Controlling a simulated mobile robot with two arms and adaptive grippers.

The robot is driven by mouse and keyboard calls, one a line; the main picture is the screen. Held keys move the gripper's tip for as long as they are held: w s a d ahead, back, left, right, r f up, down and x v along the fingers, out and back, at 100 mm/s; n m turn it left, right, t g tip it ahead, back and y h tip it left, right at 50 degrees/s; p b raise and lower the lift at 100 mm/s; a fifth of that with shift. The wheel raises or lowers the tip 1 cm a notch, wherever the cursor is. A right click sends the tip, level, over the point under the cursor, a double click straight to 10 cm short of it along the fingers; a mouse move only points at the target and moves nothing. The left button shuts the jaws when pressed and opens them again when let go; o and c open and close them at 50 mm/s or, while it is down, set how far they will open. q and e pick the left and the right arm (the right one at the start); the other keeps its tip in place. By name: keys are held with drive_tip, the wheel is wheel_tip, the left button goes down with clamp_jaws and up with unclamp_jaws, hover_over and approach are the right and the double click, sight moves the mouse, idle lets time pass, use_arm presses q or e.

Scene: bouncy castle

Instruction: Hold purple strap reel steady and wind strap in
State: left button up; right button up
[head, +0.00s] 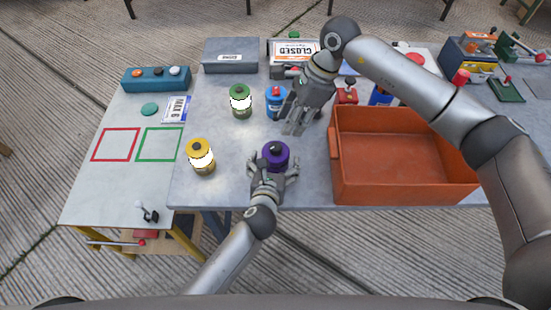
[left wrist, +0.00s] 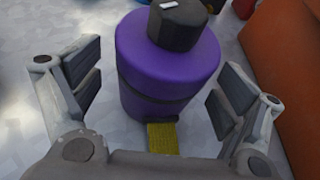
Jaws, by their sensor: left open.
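The purple strap reel (head: 276,153) stands upright near the front edge of the grey table, with a dark knob on top. In the left wrist view the reel (left wrist: 165,70) sits between the fingers of my left gripper (left wrist: 157,85), with a gap on both sides. A short yellow strap end (left wrist: 163,138) sticks out low on the reel's near side. In the head view my left gripper (head: 273,172) is open at the reel's front. My right gripper (head: 297,122) is above the table behind the reel, pointing down; its finger opening is unclear.
An orange crate (head: 338,188) stands right of the reel. A yellow reel (head: 201,158), a green reel (head: 240,101) and a blue reel (head: 273,103) stand nearby. A lower side table (head: 110,195) with red and green outlined squares is at left. Table between yellow and purple reels is clear.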

sight(275, 146)
use_arm(q)
drive_tip(key=shift+x, duration=0.95)
drive_tip(key=c, duration=1.5)
use_arm(e)
drive_tip(key=shift+o, duration=0.5)
use_arm(q)
drive_tip(key=shift+o, duration=0.2)
use_arm(e)
drive_tip(key=shift+o, duration=1.1)
drive_tip(key=shift+a, duration=0.15)
drive_tip(key=a+h, duration=0.1)
drive_tip(key=a+r+n+h, duration=0.1)
drive_tip(key=a+r+h, duration=0.1)
drive_tip(key=shift+s+a+r+n, duration=0.2)
drive_tip(key=shift+s+n, duration=0.05)
drive_tip(key=shift+n, duration=0.05)
drive_tip(key=shift+t+h, duration=0.3)
drive_tip(key=shift+h, duration=0.2)
drive_tip(key=f, duration=1.1)
drive_tip(key=shift+a+f, duration=0.2)
